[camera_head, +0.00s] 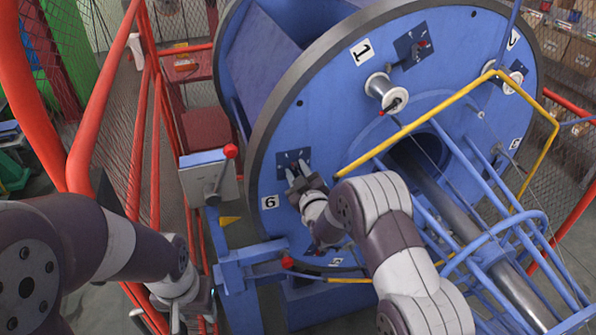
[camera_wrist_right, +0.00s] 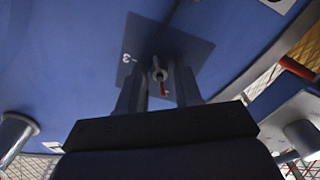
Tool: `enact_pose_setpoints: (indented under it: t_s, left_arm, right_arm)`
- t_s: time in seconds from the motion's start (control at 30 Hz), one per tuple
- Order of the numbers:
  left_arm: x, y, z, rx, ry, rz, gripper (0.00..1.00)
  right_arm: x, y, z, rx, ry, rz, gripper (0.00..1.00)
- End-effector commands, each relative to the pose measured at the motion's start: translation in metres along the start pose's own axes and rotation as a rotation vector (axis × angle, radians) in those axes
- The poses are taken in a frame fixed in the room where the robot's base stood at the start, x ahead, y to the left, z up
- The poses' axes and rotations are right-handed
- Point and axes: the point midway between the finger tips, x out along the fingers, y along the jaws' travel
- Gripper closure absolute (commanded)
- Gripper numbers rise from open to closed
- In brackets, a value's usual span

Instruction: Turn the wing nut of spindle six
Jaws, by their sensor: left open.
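In the right wrist view, the small grey spindle end with the wing nut (camera_wrist_right: 159,74) and a red tip stands on the plate. The right gripper's fingers (camera_wrist_right: 160,92) are apart on either side of it; contact cannot be told. My left gripper (camera_head: 174,318) is open, low at the left and away from the disc.
A yellow rail (camera_head: 430,115) and blue tube frame (camera_head: 480,235) stand at the right. A grey box with a red-knobbed lever (camera_head: 212,178) and red fence rails (camera_head: 100,130) stand left of the disc.

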Motion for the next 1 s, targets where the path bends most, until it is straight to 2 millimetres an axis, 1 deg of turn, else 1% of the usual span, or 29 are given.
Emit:
enact_pose_setpoints:
  t_s: [0.03, 0.07, 0.1, 0.13, 0.17, 0.4, 0.57, 0.77, 1.0]
  left_arm:
    - [0.0, 0.0, 0.0, 0.0, 0.0, 0.0, 0.57]
    - [0.0, 0.0, 0.0, 0.0, 0.0, 0.0, 0.57]
    - [0.0, 0.0, 0.0, 0.0, 0.0, 0.0, 0.57]
    - [0.0, 0.0, 0.0, 0.0, 0.0, 0.0, 0.57]
    - [0.0, 0.0, 0.0, 0.0, 0.0, 0.0, 0.57]
    - [0.0, 0.0, 0.0, 0.0, 0.0, 0.0, 0.57]
    - [0.005, 0.0, 0.001, 0.0, 0.0, 0.0, 0.57]
    - [0.021, 0.0, 0.002, 0.0, 0.0, 0.0, 0.57]
    - [0.052, 0.0, 0.006, 0.0, 0.0, 0.0, 0.57]
  right_arm:
    - [0.0, 0.0, 0.0, 0.0, 0.0, 0.0, 0.66]
    - [0.0, 0.0, 0.0, 0.0, 0.0, 0.0, 0.76]
    - [0.0, 0.0, 0.0, 0.0, 0.0, 0.0, 0.89]
    - [0.0, 0.0, 0.0, 0.0, 0.0, 0.0, 0.98]
    - [0.0, 0.0, 0.0, 0.0, 0.0, 0.0, 1.0]
    - [0.0, 0.0, -0.001, 0.0, 0.002, 0.001, 1.0]
    - [0.0, 0.0, 0.0, 0.019, 0.004, 0.001, 1.0]
    - [0.0, -0.002, 0.002, 0.102, 0.006, 0.002, 1.0]
    - [0.0, -0.002, 0.003, 0.299, 0.01, 0.003, 1.0]
